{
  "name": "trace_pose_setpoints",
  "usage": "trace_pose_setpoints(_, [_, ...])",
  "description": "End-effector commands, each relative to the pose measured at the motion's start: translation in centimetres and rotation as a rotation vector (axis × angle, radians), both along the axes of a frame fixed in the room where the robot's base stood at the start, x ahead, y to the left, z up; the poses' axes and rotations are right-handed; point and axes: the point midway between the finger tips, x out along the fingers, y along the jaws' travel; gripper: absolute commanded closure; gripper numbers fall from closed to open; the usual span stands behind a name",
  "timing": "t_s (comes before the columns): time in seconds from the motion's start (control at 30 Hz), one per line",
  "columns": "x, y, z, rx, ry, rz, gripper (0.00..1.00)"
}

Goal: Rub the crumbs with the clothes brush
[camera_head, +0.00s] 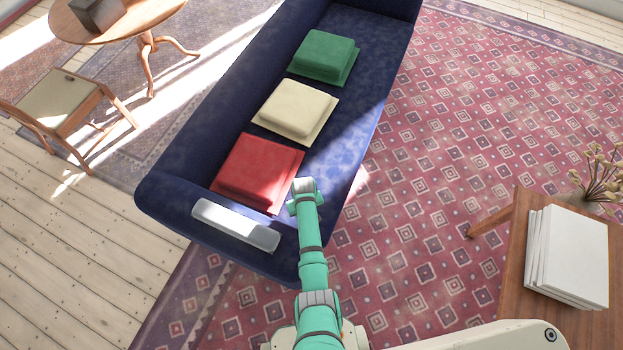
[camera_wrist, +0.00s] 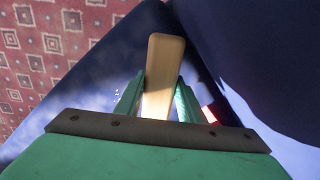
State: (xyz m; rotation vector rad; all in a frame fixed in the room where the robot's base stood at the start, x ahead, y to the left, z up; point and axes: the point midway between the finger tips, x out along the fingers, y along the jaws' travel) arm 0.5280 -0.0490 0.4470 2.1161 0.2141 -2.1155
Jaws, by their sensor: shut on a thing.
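In the wrist view the clothes brush (camera_wrist: 164,60) shows as a long, pale wooden piece with a rounded end. My gripper (camera_wrist: 160,92) is shut on it, one green finger on each side. Its bristles are not seen. A few tiny white specks, likely the crumbs (camera_wrist: 117,93), lie on the blue seat just left of the left finger. In the head view my gripper (camera_head: 303,187) is over the near end of the blue sofa (camera_head: 345,150), right of the red cushion. The brush and crumbs cannot be made out there.
Red (camera_head: 258,170), cream (camera_head: 295,108) and green (camera_head: 325,55) cushions line the sofa. A bright pale slab (camera_head: 235,224) lies along its near end. A side table (camera_head: 510,245) with white books (camera_head: 572,255) stands at right. The seat's right side is clear.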

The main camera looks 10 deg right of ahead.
Motion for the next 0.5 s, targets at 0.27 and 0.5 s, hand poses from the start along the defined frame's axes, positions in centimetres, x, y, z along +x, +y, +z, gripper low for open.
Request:
trace_pose_setpoints(0.27, [0.1, 0.1, 2.4, -0.001, -0.002, 0.001, 0.93])
trace_pose_setpoints(0.5, [0.0, 0.0, 3.3, -0.001, -0.001, 0.000, 0.93])
